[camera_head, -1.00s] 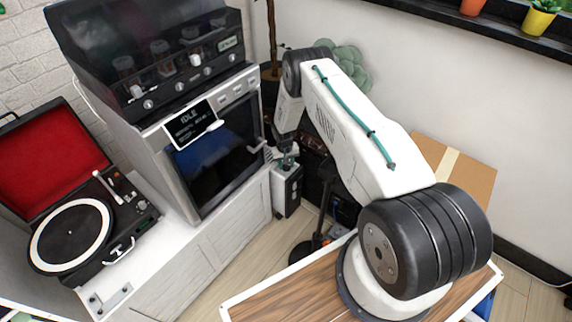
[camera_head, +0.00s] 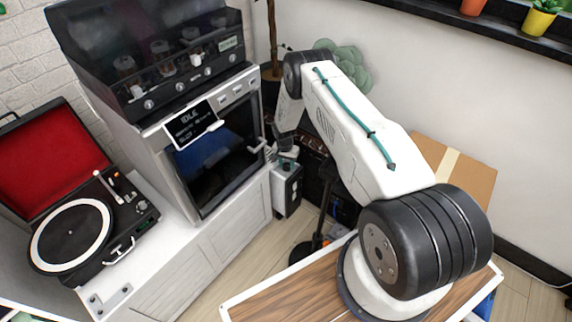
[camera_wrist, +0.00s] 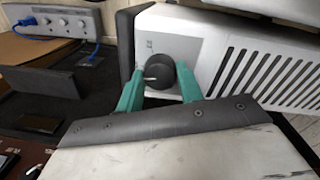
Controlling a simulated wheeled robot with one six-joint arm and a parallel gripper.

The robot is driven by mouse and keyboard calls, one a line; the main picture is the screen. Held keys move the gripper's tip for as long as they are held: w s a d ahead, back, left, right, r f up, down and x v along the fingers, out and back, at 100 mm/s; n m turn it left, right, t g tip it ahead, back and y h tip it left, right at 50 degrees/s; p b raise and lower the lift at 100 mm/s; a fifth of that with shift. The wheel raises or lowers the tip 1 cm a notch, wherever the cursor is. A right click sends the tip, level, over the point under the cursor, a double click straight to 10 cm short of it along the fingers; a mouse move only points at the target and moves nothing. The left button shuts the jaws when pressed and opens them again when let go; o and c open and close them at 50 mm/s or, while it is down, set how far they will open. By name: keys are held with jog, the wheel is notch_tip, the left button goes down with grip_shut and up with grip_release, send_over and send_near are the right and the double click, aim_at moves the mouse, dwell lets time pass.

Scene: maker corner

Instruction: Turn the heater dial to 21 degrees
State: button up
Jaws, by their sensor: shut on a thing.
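The heater (camera_wrist: 208,30) is a white panel with dark slots on its right, and it fills the upper middle of the wrist view. Its round black dial (camera_wrist: 163,68) has a pale pointer mark towards its lower left. My gripper (camera_wrist: 159,82) has its two teal fingers on either side of the dial and is shut on it. The scale around the dial is too small to read. In the head view my gripper (camera_head: 286,154) is at the top of a small box-shaped unit (camera_head: 288,190) beside the white cabinet, and the dial is hidden there.
An oven (camera_head: 212,165) with a display reading IDLE stands left of my arm, with its handle close to my wrist. A record player (camera_head: 85,225) sits on the white cabinet. A cardboard box (camera_head: 455,170) is at right. In the wrist view, a grey unit with a blue cable (camera_wrist: 60,22) is at left.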

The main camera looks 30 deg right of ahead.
aim_at(286, 165)
jog(key=shift+s+f, duration=0.1)
jog(key=shift+s, duration=0.15)
jog(key=o, duration=1)
jog(key=shift+w, duration=0.1)
jog(key=shift+r, duration=0.25)
notch_tip(286, 165, up, 7)
jog(key=shift+w+a+r, duration=0.1)
jog(key=shift+w+r, duration=0.05)
jog(key=shift+r, duration=0.05)
